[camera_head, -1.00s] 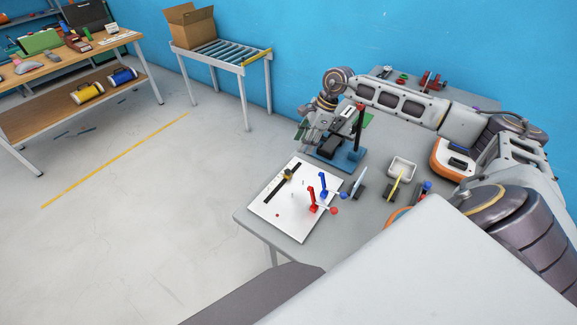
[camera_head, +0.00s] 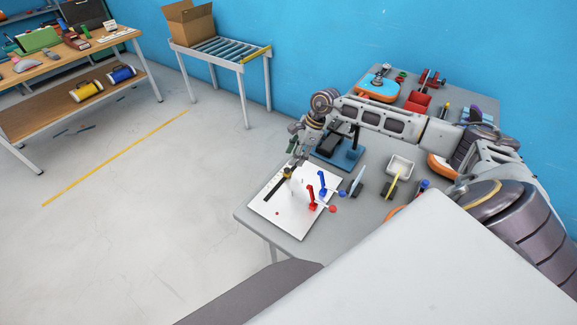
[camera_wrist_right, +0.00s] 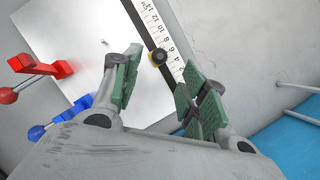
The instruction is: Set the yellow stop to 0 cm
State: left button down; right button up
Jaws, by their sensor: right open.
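The yellow stop (camera_head: 288,172) sits on the black rail (camera_head: 273,190) of a white board (camera_head: 288,218) on the grey table. In the right wrist view the stop (camera_wrist_right: 158,58) shows a black round knob with a yellow edge, beside the printed scale (camera_wrist_right: 166,42), around the 6 to 8 marks. My right gripper (camera_head: 296,160) is just above the stop's end of the rail. In the wrist view its green-padded fingers (camera_wrist_right: 161,88) are open, with nothing between them; the stop appears beyond them, between the tips. The rail's low-number end is partly hidden by a finger.
A red lever (camera_head: 311,200) and a blue lever (camera_head: 322,186) stand on the board right of the rail. A blue-based device (camera_head: 347,158) stands behind the board. A white tray (camera_head: 401,166) is farther right. The board's front left is mostly clear.

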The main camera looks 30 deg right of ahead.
aim_at(288, 168)
jog(key=shift+p+x, duration=0.55)
jog(key=shift+x, duration=2.9)
grip_shut()
